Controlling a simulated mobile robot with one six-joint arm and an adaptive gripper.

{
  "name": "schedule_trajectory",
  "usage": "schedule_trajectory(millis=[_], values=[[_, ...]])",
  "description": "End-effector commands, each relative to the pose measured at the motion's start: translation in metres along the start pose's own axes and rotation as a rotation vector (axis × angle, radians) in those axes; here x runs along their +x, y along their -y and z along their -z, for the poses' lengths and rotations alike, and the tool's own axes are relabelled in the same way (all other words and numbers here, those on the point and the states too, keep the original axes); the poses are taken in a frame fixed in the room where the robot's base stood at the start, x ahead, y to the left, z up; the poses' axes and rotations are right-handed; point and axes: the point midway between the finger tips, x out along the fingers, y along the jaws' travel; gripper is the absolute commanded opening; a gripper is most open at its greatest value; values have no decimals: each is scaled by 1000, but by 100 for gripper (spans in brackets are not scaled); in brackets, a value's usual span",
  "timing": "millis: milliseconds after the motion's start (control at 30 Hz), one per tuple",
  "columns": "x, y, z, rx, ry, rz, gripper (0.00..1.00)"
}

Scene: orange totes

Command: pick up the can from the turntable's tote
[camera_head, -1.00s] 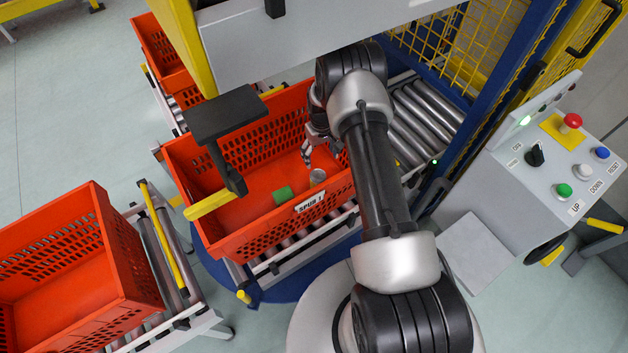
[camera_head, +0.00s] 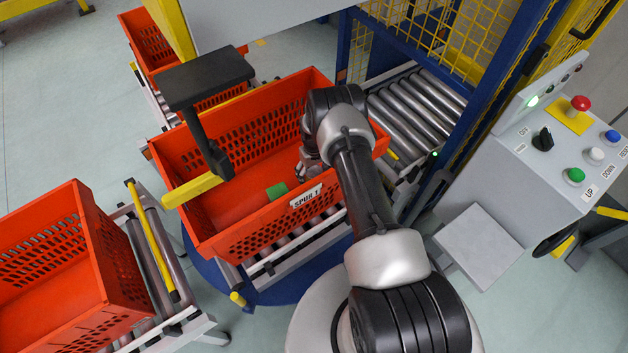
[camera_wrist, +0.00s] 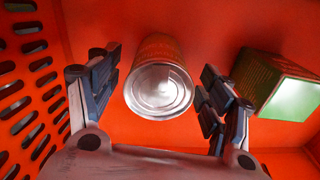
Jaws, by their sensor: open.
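The can (camera_wrist: 160,88) stands in the turntable's orange tote (camera_head: 228,238), its silver lid facing the wrist camera and its side orange-brown. In the wrist view my gripper (camera_wrist: 160,72) is open, with one finger on each side of the can. Gaps show between the can and both fingers. In the head view my gripper (camera_head: 311,172) is down inside the tote's right part, and the can is hidden behind it and the arm.
A green box (camera_head: 277,190) lies left of the can; it is right of the right finger in the wrist view (camera_wrist: 275,82). The tote's slotted wall (camera_wrist: 30,85) is close on the left there. A dark panel on a post (camera_head: 205,80) stands over the tote's left side.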

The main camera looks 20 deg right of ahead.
Motion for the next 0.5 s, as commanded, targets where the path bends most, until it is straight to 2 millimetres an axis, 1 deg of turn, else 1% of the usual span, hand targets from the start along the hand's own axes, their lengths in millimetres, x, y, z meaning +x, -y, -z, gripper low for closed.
schedule_trajectory(millis=[33, 100, 300, 500], values=[[11, -1, 0, 1, 0, 0, 73], [15, -1, 0, 1, 0, 0, 73], [13, -1, 0, 1, -1, 0, 73], [13, -1, 0, 1, -1, 0, 60]])
